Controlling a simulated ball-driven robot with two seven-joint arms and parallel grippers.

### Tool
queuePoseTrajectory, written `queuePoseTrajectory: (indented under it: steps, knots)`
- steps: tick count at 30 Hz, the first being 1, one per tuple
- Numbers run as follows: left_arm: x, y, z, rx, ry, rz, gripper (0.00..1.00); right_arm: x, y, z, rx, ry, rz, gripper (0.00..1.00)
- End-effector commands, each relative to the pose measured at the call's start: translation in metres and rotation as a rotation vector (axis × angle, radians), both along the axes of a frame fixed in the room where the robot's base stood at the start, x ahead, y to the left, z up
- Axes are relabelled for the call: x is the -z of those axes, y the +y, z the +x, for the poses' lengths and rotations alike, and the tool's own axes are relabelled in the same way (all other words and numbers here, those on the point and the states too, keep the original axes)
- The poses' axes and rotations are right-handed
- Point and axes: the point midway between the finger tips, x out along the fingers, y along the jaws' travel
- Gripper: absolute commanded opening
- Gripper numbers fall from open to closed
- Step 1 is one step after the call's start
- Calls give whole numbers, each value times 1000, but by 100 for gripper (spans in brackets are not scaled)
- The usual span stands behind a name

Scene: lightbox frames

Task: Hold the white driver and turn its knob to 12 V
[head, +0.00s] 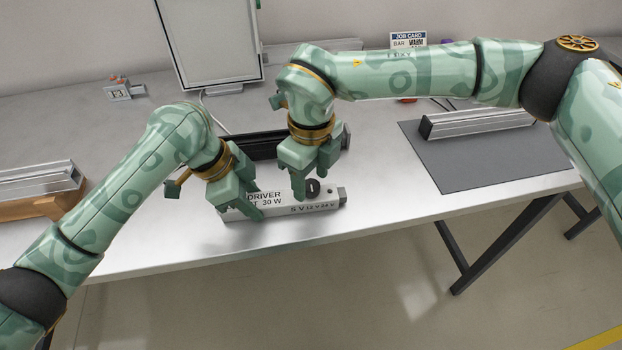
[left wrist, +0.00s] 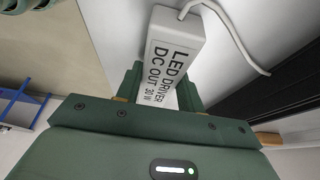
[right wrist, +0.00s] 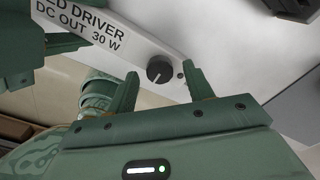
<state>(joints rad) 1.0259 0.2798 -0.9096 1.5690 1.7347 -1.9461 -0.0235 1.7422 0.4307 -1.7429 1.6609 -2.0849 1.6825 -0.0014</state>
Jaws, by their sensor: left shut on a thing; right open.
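The white driver (head: 284,208) lies on the table near its front edge, labelled LED DRIVER, DC OUT 30 W, with 5 V, 12 V and 24 V marks beside its knob. My left gripper (head: 245,212) is shut on the driver's left part, and the driver sits between its fingers in the left wrist view (left wrist: 166,75). The black knob (right wrist: 159,70) is on the driver's face; it also shows in the head view (head: 313,187). My right gripper (right wrist: 160,85) is open with its fingers either side of the knob, apart from it. The knob's pointer setting is too small to tell.
A black profile (head: 262,145) lies just behind the driver. A grey mat (head: 470,155) with a metal profile (head: 478,123) is at the right. A job card (head: 408,40) and a framed panel (head: 210,45) stand at the back. A wooden block with a profile (head: 40,205) is at the left.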

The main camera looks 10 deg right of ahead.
Motion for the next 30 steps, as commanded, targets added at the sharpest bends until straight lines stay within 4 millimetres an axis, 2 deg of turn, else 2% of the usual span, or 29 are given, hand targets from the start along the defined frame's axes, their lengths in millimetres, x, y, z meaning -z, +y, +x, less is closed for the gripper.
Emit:
queuePoseTrajectory:
  steps: [9,13,18,28,29,30]
  knots:
    - [1,0,0,0,1,1,9,-73,0,1,0,-6,1,52]
    - [1,0,0,0,1,1,9,-94,0,1,0,-4,1,52]
    - [1,0,0,0,1,1,9,-105,0,1,-2,-2,1,52]
    - [1,0,0,0,1,1,9,-105,0,0,-2,-1,1,52]
    - [1,0,0,0,1,1,44,-105,0,0,-2,-1,1,52]
    - [1,0,0,0,1,1,55,-105,0,0,-2,-1,1,52]
